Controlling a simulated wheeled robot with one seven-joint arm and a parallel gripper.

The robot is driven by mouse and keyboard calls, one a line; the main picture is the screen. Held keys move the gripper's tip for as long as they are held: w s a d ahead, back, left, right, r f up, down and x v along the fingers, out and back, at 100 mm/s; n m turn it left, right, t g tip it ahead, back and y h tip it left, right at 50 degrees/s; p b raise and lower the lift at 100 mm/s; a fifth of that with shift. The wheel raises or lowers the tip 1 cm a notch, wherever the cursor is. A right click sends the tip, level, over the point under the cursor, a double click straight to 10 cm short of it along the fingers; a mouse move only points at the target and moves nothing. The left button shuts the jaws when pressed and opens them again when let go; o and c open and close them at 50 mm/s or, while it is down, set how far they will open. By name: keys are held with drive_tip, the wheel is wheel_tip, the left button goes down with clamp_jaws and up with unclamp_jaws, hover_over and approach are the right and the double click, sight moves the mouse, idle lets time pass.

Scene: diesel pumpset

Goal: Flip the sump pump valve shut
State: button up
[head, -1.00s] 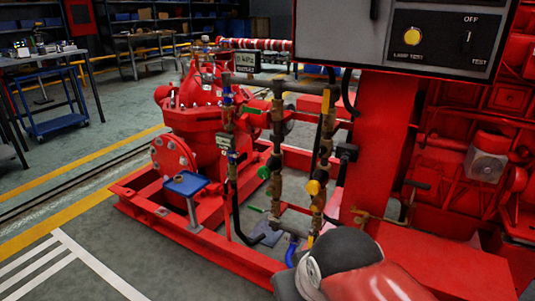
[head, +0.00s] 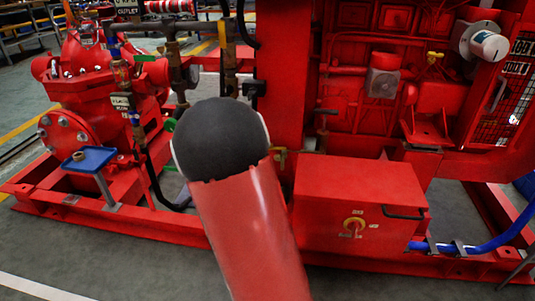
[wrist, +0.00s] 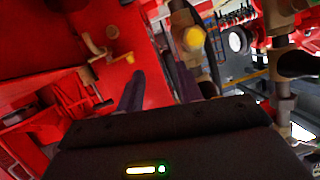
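A small brass valve with a yellowish handle (head: 279,156) sits low by the red upright, just right of my arm's dark joint in the head view. I cannot read a label that names it the sump pump valve. What looks like the same brass fitting (wrist: 94,46) shows at upper left in the wrist view, against red metal. My gripper (wrist: 160,76) shows as two dark fingers standing apart, with nothing seen between them. The brass fitting is left of the fingers and not touching them. In the head view my own arm hides the gripper.
The red pump (head: 85,115) and a blue-topped stand (head: 89,159) are at left. Vertical pipes (head: 229,60) rise behind my arm. A blue hose (head: 490,238) runs at lower right. Grey floor is open in front.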

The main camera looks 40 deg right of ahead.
drive_tip(key=w+d+f+h, duration=0.1)
drive_tip(key=w+d+h, duration=0.1)
drive_tip(key=d, duration=0.4)
drive_tip(key=w+d+f+h+b, duration=0.1)
drive_tip(key=w+d+f+h, duration=0.1)
drive_tip(key=d, duration=0.4)
drive_tip(key=shift+d+m+h, duration=0.2)
drive_tip(key=shift+m+h, duration=0.1)
drive_tip(key=shift+h, duration=0.3)
drive_tip(key=shift+w, duration=0.1)
drive_tip(key=shift+f, duration=0.1)
clamp_jaws()
